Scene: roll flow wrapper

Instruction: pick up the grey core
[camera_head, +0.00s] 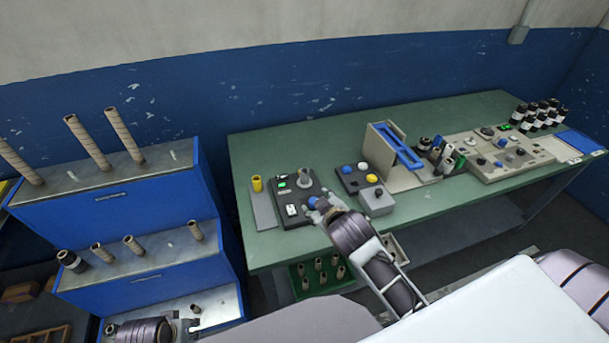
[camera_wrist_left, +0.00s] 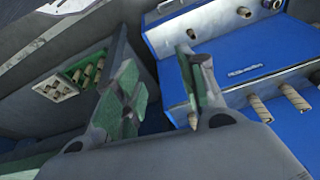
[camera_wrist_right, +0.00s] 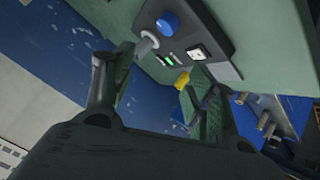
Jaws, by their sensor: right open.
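In the right wrist view the grey core (camera_wrist_right: 148,41) shows beyond the tip of one finger. My right gripper (camera_wrist_right: 158,85) is open with nothing between its fingers; in the head view my right arm reaches to the panel's front edge and its fingers are hard to make out. My left gripper (camera_wrist_left: 163,80) is open and empty; in the head view it is low at the left (camera_head: 188,326), by the blue shelf unit.
A yellow core (camera_head: 257,184) stands left of the black panel (camera_head: 288,217). A blue knob (camera_wrist_right: 168,22) is close to the grey core. Switch boxes and a blue-framed stand (camera_head: 397,147) are to the right. The blue shelf unit (camera_head: 120,205) holds several brown cores.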

